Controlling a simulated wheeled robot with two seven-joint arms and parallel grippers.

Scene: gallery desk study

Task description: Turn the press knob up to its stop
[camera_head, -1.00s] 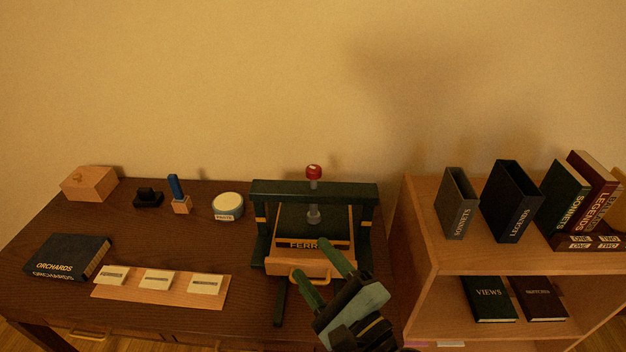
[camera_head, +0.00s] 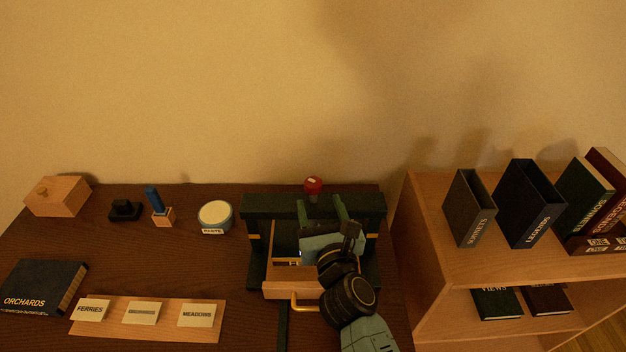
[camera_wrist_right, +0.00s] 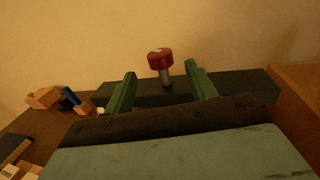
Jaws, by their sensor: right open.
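The press (camera_head: 258,207) is a dark green frame on the brown desk with a wooden drawer-like tray in it. Its red knob (camera_head: 313,184) stands on a metal stem above the top beam. In the right wrist view the knob (camera_wrist_right: 160,60) shows between and beyond the two green fingers. My right gripper (camera_head: 336,208) is open and empty, in front of the press beam and just below the knob, apart from it as far as I can see. My arm hides much of the press's inside. My left gripper is not in view.
The label strip (camera_head: 165,333) and dark Orchards book (camera_head: 40,286) lie at the left. The paste tin (camera_head: 215,216), blue-handled brush (camera_head: 156,201) and wooden box (camera_head: 58,196) stand behind. A shelf (camera_head: 430,245) with books and upright cases borders the press's right side.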

